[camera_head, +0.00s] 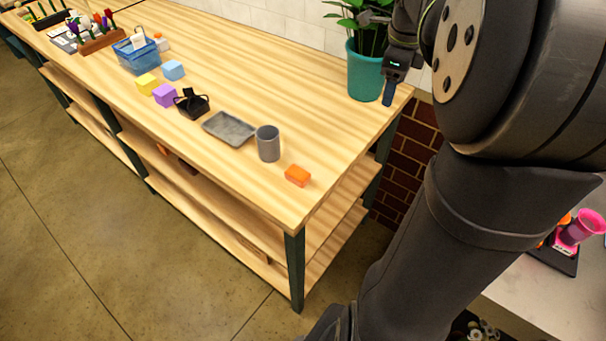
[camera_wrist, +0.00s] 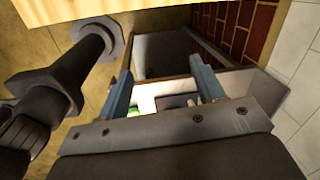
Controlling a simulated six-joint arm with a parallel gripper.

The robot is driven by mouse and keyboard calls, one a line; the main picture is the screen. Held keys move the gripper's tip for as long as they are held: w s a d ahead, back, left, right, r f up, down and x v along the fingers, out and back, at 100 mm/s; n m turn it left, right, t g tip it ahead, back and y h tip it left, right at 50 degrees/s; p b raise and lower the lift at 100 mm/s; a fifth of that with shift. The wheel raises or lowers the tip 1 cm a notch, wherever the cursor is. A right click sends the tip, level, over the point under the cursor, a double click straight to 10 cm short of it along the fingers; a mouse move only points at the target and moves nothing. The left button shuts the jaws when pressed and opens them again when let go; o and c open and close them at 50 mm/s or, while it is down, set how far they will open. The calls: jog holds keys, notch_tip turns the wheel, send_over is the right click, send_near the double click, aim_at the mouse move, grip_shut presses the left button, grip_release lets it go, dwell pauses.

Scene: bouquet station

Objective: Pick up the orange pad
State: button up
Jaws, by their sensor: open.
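The orange pad (camera_head: 297,175) is a small block lying flat on the wooden table near its front right corner in the head view. It lies just right of a grey cup (camera_head: 268,144), apart from it. My gripper (camera_head: 389,92) is raised at the table's right end, beside the potted plant, to the right of and farther back than the pad. In the wrist view my gripper (camera_wrist: 161,68) shows two spread fingers with nothing held between them. The pad does not show in the wrist view.
A teal pot (camera_head: 364,72) with a green plant stands at the back right corner. A grey tray (camera_head: 229,128), a black holder (camera_head: 192,104), and purple (camera_head: 164,95), yellow (camera_head: 146,84) and blue (camera_head: 173,70) blocks stand left of the cup. The table behind the pad is clear.

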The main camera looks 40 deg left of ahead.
jog(key=s+a+f+g, duration=0.1)
jog(key=s+a+f, duration=0.1)
jog(key=s+a, duration=0.75)
jog(key=m, duration=0.2)
send_near(298, 172)
jog(key=f, duration=0.3)
jog(key=shift+w+a+f+g+h, duration=0.15)
jog(key=shift+w+f+g+h, duration=0.15)
jog(key=shift+f, duration=0.05)
jog(key=shift+a+f, duration=0.15)
jog(key=shift+f, duration=2.85)
jog(key=shift+c, duration=0.2)
jog(key=c, duration=1)
